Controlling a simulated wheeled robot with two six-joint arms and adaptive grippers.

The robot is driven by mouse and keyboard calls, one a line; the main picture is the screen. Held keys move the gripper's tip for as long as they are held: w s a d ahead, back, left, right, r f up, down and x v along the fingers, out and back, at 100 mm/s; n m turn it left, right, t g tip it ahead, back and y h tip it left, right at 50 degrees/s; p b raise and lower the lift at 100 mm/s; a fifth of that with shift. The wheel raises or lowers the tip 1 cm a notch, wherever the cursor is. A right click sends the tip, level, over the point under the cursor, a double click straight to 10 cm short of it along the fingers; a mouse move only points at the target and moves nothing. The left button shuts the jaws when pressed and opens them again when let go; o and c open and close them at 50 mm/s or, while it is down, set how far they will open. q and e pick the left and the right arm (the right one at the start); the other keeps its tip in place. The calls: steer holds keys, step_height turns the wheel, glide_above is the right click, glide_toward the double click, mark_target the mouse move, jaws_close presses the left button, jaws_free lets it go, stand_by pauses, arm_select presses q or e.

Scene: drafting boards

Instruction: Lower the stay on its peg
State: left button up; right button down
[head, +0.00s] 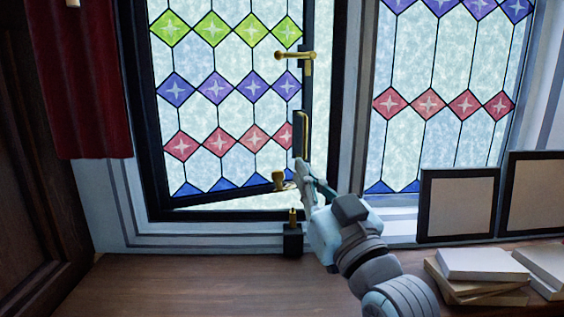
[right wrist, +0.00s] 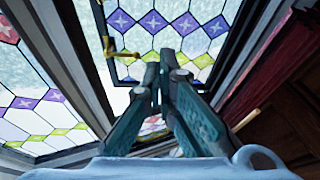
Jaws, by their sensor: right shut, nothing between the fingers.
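The left casement (head: 312,90) of the leaded window stands slightly open, with a gap along its bottom edge. A brass knob with a short brass piece, which looks like the stay (head: 278,178), shows at the casement's bottom right corner; its far part is hidden by my gripper. A brass peg (head: 293,215) stands upright on a black block (head: 293,241) on the sill, below and apart from the knob. My right gripper (head: 302,172) is shut and empty, close to the right of the brass piece; I cannot tell if they touch. Its fingers (right wrist: 165,68) show in the right wrist view.
A brass handle (head: 295,56) and an upright brass pull (head: 304,135) sit on the casement's right side. Framed panels (head: 458,233) and stacked books (head: 484,264) stand to the right. A red curtain (head: 84,90) hangs at left. The sill's left part (head: 180,282) is clear.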

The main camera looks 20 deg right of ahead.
step_height(320, 180, up, 4)
steer(key=p, duration=0.3)
glide_above(284, 191)
steer(key=shift+a+f, duration=0.15)
steer(key=shift+f, duration=0.05)
step_height(284, 191, down, 3)
steer(key=shift+f, duration=0.1)
steer(key=shift+s+f, duration=0.3)
steer(key=shift+f, duration=0.25)
steer(key=shift+w+f+b, duration=0.1)
steer(key=shift+b, duration=0.2)
